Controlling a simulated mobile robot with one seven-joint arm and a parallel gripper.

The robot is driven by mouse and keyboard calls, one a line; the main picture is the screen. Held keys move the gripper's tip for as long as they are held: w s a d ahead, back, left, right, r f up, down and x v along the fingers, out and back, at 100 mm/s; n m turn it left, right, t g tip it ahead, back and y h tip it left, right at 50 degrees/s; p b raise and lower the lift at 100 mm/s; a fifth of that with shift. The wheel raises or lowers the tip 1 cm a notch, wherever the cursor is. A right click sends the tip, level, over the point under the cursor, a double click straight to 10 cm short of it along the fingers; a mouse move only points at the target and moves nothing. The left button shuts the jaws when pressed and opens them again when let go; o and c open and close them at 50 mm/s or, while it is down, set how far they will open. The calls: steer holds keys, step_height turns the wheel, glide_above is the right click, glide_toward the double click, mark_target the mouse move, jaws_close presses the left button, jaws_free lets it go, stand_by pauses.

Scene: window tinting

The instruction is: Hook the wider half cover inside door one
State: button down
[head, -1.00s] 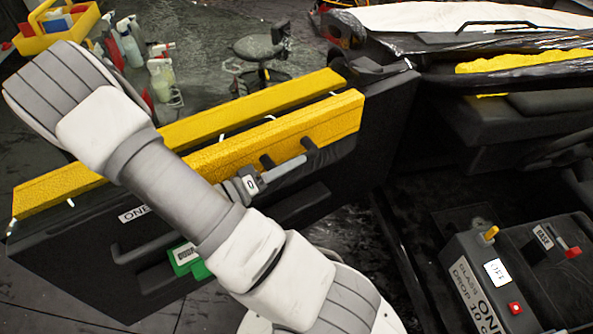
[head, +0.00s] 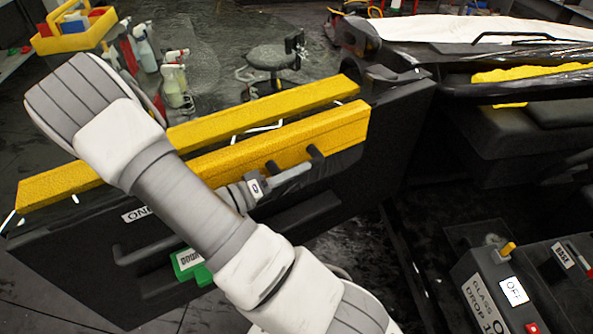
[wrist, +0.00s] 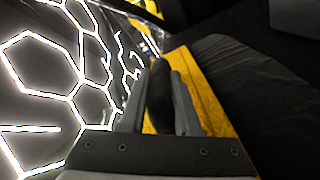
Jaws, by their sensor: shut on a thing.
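The inner yellow half cover (head: 310,132) lies along the window line on the inside of door one (head: 60,265), its left part hidden behind my arm. It has dark upright handles on its near face. It also shows as a yellow strip in the wrist view (wrist: 207,100). My gripper (wrist: 158,78) is shut on a dark handle (wrist: 160,95) of this cover. In the head view, my gripper (head: 290,174) reaches the cover's near face. I cannot tell whether the cover's hooks are seated. Another yellow strip (head: 240,114) runs along the door's far side.
A glass drop box (head: 480,290) with a sign reading OFF stands at the lower right. A stool (head: 272,58), spray bottles (head: 175,80) and a yellow caddy (head: 72,32) are beyond the door.

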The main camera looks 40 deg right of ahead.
steer(key=c, duration=0.5)
jaws_free()
steer(key=shift+c, duration=0.2)
steer(key=shift+a, duration=0.1)
steer(key=w+a, duration=0.2)
steer(key=a, duration=1.5)
steer(key=shift+w+f+b, duration=0.15)
steer(key=shift+w+b, duration=0.1)
steer(key=shift+b, duration=0.05)
